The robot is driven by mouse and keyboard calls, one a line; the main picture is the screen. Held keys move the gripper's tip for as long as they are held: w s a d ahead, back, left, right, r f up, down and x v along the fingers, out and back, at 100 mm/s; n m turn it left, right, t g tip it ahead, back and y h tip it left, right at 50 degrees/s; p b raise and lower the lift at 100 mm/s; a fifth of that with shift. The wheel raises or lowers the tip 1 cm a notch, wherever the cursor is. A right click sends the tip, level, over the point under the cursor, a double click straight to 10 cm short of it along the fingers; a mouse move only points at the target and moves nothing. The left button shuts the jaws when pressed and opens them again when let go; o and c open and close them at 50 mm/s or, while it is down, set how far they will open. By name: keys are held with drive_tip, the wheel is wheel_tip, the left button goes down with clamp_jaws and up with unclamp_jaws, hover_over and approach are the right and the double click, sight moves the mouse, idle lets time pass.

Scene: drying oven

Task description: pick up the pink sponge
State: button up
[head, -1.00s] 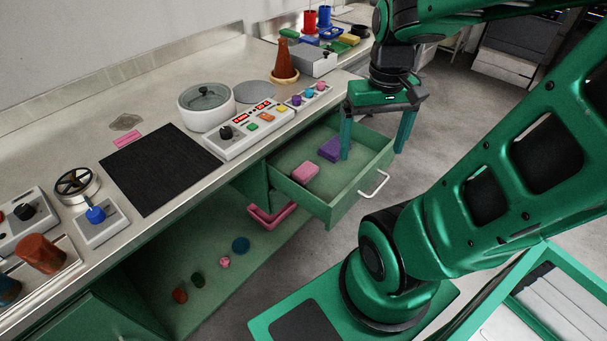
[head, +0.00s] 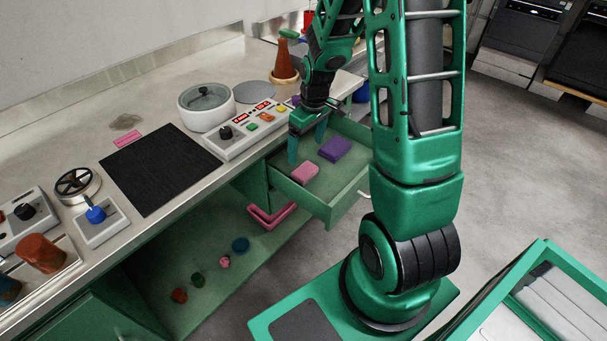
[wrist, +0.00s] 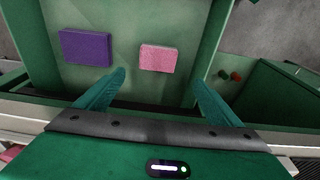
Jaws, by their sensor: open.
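The pink sponge (head: 305,173) lies flat in the open green drawer (head: 323,207), near its front left part in the head view. It also shows in the wrist view (wrist: 157,58), ahead of and between my fingertips. A purple sponge (head: 335,149) lies in the same drawer, apart from the pink one; in the wrist view it (wrist: 87,48) is to the left. My gripper (head: 307,147) is open and empty above the drawer, beside the pink sponge toward the counter. In the wrist view, both fingers of my gripper (wrist: 160,87) are spread wider than the pink sponge.
The counter above holds a control panel (head: 245,132), a white pot (head: 207,107) and a black mat (head: 160,168). The drawer's walls surround the sponges. Below, an open shelf (head: 215,285) holds several small objects and a pink tray (head: 272,215).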

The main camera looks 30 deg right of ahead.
hover_over(305, 170)
drive_tip(key=f, duration=0.5)
drive_tip(key=shift+s+a+f, duration=0.2)
drive_tip(key=shift+a, duration=0.05)
drive_tip(key=shift+w+d+f, duration=0.1)
drive_tip(key=shift+d+f, duration=0.05)
drive_tip(key=shift+f, duration=1.15)
drive_tip(key=shift+w+d+f, duration=0.1)
drive_tip(key=shift+f, duration=1.15)
drive_tip(key=c, duration=1.1)
